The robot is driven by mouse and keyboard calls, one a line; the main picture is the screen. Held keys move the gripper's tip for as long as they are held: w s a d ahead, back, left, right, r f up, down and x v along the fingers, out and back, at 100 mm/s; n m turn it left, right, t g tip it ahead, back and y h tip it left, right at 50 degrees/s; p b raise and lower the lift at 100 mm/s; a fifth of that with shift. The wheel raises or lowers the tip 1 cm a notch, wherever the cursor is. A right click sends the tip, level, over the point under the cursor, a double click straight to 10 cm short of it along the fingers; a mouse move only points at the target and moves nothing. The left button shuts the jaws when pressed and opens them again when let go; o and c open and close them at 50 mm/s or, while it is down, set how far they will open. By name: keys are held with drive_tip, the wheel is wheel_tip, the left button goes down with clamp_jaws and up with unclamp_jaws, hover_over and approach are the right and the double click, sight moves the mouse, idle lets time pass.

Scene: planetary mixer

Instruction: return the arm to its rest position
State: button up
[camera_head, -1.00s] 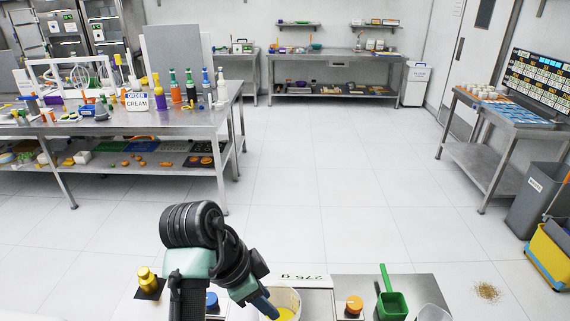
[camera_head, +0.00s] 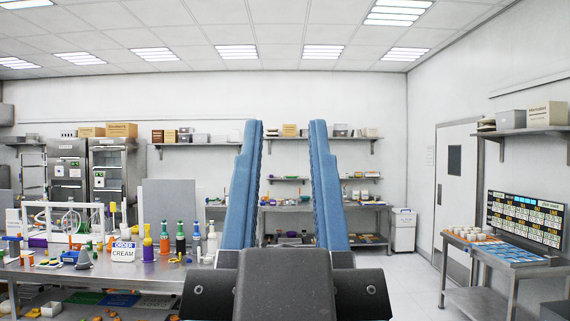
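My gripper (camera_head: 285,130) stands upright in the middle of the head camera view, close to the lens. Its two blue fingers point up toward the ceiling and are wide apart. Nothing is between them except the view of the back wall and back bench. The dark gripper body fills the bottom middle. The rest of my arm is below the picture edge and hidden.
A steel table (camera_head: 130,272) with bottles and a cream order sign (camera_head: 123,251) stands at left. A back bench (camera_head: 370,205) lies beyond the fingers. A side table (camera_head: 470,298) with a screen (camera_head: 525,218) stands at right. Clear floor (camera_head: 408,280) shows right of centre.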

wheel_tip(320, 180, down, 5)
drive_tip(key=b, duration=0.4)
drive_tip(key=shift+b, duration=0.4)
idle(0.5)
